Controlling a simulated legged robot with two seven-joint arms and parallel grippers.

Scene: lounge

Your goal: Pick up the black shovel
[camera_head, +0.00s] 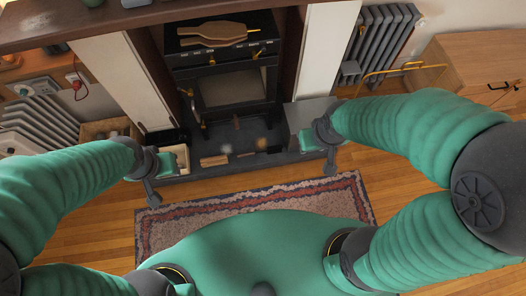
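I cannot make out the black shovel for certain. A dark, flat-looking object (167,137) lies at the left of the stove, but its shape is too unclear to name. My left gripper (152,192) hangs in front of the hearth's left part, above the floor by the rug. My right gripper (329,168) hangs in front of the hearth's right part. Both are seen nearly edge-on, so the gaps between their fingers do not show. Nothing is visibly held in either one.
A black stove (225,55) stands between pale pillars, with wooden bellows (212,33) on top. The hearth (285,158) holds small blocks. A grey box (306,113) sits at its right. A patterned rug (290,196) lies in front. A wooden cabinet (475,55) stands far right.

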